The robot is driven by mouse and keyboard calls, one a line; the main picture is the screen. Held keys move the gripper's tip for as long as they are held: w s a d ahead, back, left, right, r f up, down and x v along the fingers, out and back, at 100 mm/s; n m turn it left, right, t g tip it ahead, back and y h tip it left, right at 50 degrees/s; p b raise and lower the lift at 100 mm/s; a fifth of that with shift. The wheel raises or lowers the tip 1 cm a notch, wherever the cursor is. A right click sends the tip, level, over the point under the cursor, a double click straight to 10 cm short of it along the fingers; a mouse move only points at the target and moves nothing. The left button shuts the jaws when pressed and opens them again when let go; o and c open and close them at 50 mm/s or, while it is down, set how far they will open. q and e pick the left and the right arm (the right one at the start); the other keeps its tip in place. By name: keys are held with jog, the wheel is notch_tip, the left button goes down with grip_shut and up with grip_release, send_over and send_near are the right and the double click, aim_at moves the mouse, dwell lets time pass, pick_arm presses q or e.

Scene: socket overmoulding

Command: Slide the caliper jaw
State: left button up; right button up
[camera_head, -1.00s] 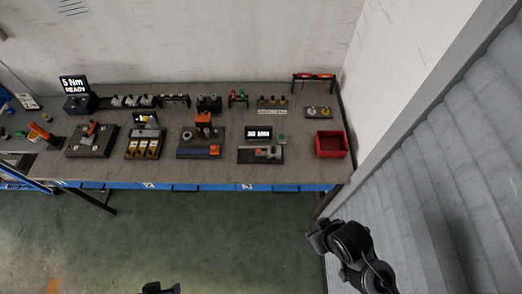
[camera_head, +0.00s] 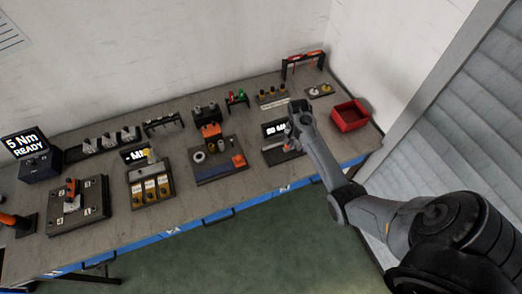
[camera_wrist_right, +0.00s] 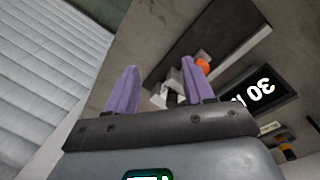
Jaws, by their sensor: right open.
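The caliper (camera_wrist_right: 163,95) has pale grey jaw parts and an orange piece. It sits on a dark base plate (camera_wrist_right: 205,35), which also shows in the head view (camera_head: 271,156). A black display (camera_wrist_right: 262,92) with white digits, seemingly 30, stands beside it. In the head view my right gripper (camera_head: 298,118) is over this station and hides much of the caliper. In the right wrist view my right gripper (camera_wrist_right: 159,66) is open, its two purple fingers apart. The caliper lies beyond the fingertips, partly behind the right finger. Contact cannot be told. My left gripper is out of view.
A red bin (camera_head: 349,116) stands right of the station. A rack (camera_head: 303,58) and small fixtures line the back. The wall rises behind the bench, and the floor in front is clear.

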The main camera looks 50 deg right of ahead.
jog(key=w+d+r+t+b, duration=0.1)
jog(key=w+d+r, duration=0.1)
jog(key=w+r, duration=0.25)
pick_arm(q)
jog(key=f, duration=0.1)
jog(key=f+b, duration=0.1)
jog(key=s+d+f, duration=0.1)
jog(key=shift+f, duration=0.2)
pick_arm(e)
jog(key=shift+t, duration=0.3)
jog(key=f, duration=0.7)
jog(key=w+f, duration=0.1)
jog(key=f, duration=0.3)
jog(key=shift+w, duration=0.1)
jog(key=shift+c, duration=0.4)
jog(key=c, duration=0.4)
jog(key=shift+r, duration=0.1)
grip_shut()
jog(key=shift+a, duration=0.1)
